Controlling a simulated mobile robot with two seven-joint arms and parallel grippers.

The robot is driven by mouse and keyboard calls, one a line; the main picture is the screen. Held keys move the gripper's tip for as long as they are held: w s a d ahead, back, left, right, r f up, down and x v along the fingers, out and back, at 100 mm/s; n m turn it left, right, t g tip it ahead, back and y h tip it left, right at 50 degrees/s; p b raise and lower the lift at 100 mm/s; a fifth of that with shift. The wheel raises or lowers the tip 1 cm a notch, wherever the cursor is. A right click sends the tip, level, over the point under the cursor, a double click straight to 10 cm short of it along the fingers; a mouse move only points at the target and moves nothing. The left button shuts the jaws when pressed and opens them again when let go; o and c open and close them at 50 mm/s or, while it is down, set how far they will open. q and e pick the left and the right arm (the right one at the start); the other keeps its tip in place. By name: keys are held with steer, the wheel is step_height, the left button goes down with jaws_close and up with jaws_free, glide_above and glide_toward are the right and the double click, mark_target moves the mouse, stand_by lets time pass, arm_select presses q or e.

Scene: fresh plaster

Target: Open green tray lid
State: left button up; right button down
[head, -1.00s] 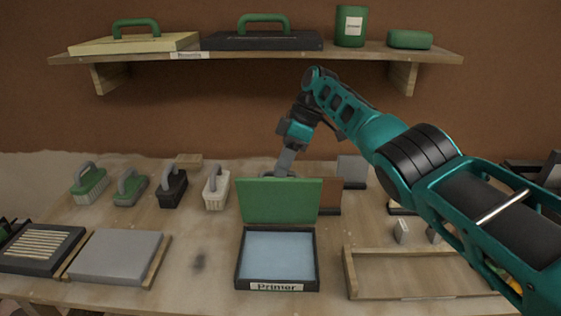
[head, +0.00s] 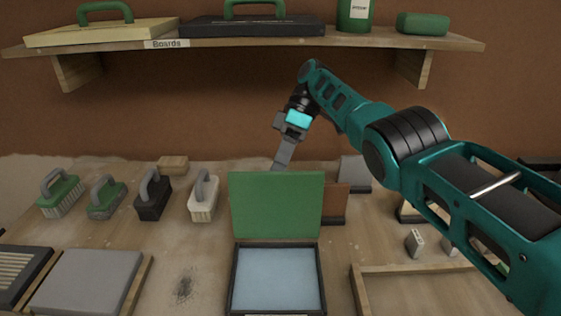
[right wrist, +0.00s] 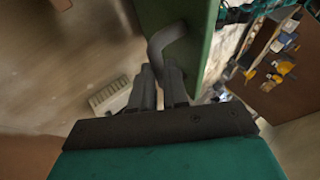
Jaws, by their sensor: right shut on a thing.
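The green tray lid (head: 277,205) stands raised, close to upright, at the back edge of the black-rimmed tray (head: 235,280) in the head view. The light blue inside of the tray (head: 277,279) is in plain view. My right gripper (right wrist: 160,72) is shut on the grey lid handle (right wrist: 168,40) in the right wrist view, with the green lid (right wrist: 196,45) beside it. In the head view my right arm reaches behind the lid, which hides the fingertips and the handle. My left gripper is not in view.
Several handled brushes (head: 152,195) stand left of the tray. A grey board (head: 85,280) lies at the front left, and a wooden frame (head: 440,270) at the front right. A shelf (head: 240,42) with boards and green containers runs along the wall.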

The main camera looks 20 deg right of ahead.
steer(key=shift+s+f, duration=0.25)
steer(key=shift+f, duration=0.35)
steer(key=c, duration=1.6)
jaws_free()
steer(key=o, duration=0.3)
steer(key=shift+w, duration=0.2)
steer(key=shift+o, duration=0.9)
steer(key=shift+r, duration=0.25)
